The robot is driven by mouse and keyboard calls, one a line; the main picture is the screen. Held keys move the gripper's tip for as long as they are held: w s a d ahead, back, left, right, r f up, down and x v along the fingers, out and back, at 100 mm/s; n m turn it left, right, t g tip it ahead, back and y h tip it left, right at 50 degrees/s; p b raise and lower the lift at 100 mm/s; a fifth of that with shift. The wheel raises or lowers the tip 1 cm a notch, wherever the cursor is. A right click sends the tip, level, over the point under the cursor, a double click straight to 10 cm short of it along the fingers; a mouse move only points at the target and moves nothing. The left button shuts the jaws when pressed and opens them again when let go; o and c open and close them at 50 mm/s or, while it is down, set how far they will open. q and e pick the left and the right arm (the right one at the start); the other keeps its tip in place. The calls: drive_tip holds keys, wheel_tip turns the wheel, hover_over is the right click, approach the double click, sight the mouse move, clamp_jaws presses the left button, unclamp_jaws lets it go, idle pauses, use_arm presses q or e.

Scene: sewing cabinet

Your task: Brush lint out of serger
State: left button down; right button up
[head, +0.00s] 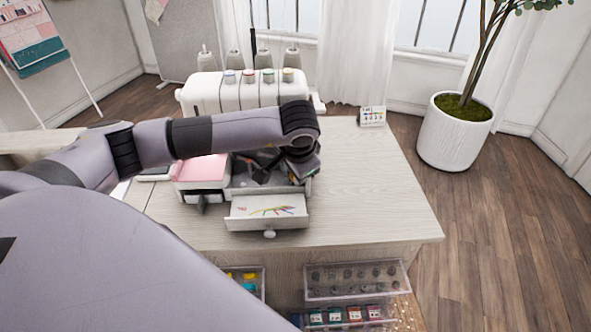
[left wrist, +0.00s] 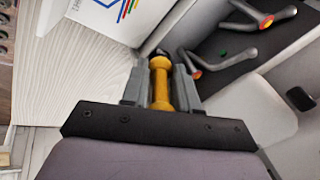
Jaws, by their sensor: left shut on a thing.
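The white serger (head: 240,92) stands on the pale wood table, partly hidden behind my left arm. Its front cover (head: 266,210) is folded down and bears a coloured threading diagram; part of it also shows in the left wrist view (left wrist: 100,14). My left gripper (left wrist: 160,75) is shut on a yellow-brown handle (left wrist: 161,88), which looks like the lint brush. The brush's bristles cannot be made out. In the head view the gripper is over the serger's open lower front, mostly hidden by my wrist. The dark inside (left wrist: 222,50) has grey levers with red and yellow marks. Lint cannot be made out.
A small card (head: 372,116) stands at the table's back right. Clear drawers (head: 355,280) of small supplies jut out below the table's front edge. The table's right side (head: 380,190) is clear.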

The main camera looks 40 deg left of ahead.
use_arm(q)
drive_tip(key=shift+f, duration=0.35)
drive_tip(key=shift+a, duration=0.1)
drive_tip(key=shift+s+a+r, duration=0.15)
drive_tip(key=shift+s+a, duration=0.25)
drive_tip(key=shift+s+a, duration=0.1)
idle(0.4)
drive_tip(key=shift+s+a, duration=0.25)
drive_tip(key=shift+a, duration=0.05)
drive_tip(key=shift+s+a, duration=0.4)
drive_tip(key=shift+a, duration=0.05)
drive_tip(key=shift+s+a, duration=0.1)
drive_tip(key=shift+a, duration=0.05)
idle(0.4)
